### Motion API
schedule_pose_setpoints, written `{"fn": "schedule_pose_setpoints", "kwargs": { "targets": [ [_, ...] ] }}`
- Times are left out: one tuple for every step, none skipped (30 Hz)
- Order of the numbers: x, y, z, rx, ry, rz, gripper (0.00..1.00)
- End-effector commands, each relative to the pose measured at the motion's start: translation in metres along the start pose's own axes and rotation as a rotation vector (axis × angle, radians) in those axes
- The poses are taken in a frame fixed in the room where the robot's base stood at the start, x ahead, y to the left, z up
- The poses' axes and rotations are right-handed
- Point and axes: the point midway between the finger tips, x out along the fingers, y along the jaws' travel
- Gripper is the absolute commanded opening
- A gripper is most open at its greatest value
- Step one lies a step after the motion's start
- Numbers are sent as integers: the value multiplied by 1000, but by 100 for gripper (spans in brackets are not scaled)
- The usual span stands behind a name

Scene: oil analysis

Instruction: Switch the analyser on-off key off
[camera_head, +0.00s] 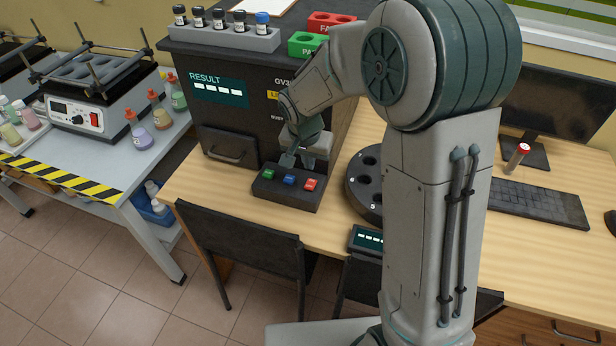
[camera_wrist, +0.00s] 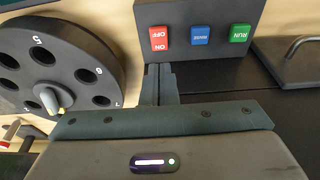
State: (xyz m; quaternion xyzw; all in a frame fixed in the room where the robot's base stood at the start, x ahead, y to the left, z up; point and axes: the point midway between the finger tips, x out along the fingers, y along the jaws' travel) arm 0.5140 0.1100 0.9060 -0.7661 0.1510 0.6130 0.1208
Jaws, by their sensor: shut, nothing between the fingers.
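The analyser (camera_head: 235,120) is a dark box on the wooden desk, with a lit RESULT display. In front of it is a black key panel (camera_head: 262,194) with green, blue and red keys. The red on-off key (camera_head: 311,184) is marked ON and OFF; it also shows in the wrist view (camera_wrist: 159,39). Beside it are the blue RINSE key (camera_wrist: 200,35) and the green RUN key (camera_wrist: 240,33). My gripper (camera_wrist: 159,68) is shut and empty, its tips close to the red key's edge of the panel. I cannot tell whether they touch, nor the key's position.
A vial rack (camera_head: 222,36) and red (camera_head: 331,21) and green (camera_head: 306,44) trays sit on the analyser. Chairs (camera_head: 240,248) stand at the desk's front.

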Motion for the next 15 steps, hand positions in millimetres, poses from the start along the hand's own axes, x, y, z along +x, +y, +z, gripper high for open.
{"fn": "schedule_pose_setpoints", "kwargs": {
  "targets": [
    [12,1,1,-1,-4,4,0],
    [18,1,1,0,-4,3,0],
    [25,1,1,0,-4,3,0],
    [30,0,1,-2,-4,3,0],
    [35,0,4,-3,-4,3,0],
    [40,0,6,-2,-3,2,0],
    [44,0,8,-3,-3,2,0],
    [48,0,10,-3,-3,2,0],
    [52,0,11,-2,-2,2,0],
    [54,0,12,-2,-2,1,0],
    [56,0,13,-2,-1,1,0],
    [59,0,13,-2,0,0,0],
    [60,0,14,-1,0,1,0],
    [61,0,14,-1,0,1,0],
    [62,0,14,0,0,1,0]
  ]
}}
